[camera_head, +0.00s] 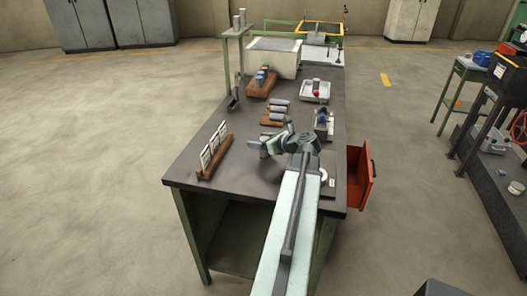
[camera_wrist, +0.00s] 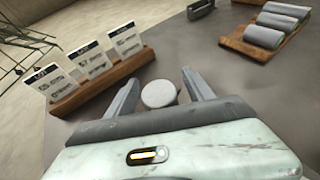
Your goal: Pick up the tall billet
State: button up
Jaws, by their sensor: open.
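A pale round end face of a billet (camera_wrist: 158,94) shows in the wrist view between the two fingers of my gripper (camera_wrist: 160,92). It looks like an upright cylinder seen from above, and its height cannot be told from there. The fingers are spread on either side of it with a visible gap, not closed on it. In the head view my gripper (camera_head: 262,147) is low over the front part of the dark bench (camera_head: 185,165), and the arm hides much of the spot around it.
A wooden holder with several cards (camera_head: 213,158) stands left of my gripper. Grey billets lie on a wooden rack (camera_head: 267,120) beyond it. A white tray (camera_head: 314,91) and a pale box (camera_head: 273,58) stand farther back. A red drawer (camera_head: 358,181) sticks out at the right.

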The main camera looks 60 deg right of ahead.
grip_shut()
dwell(0.3)
notch_tip(320, 180, up, 10)
jog(key=p, duration=1)
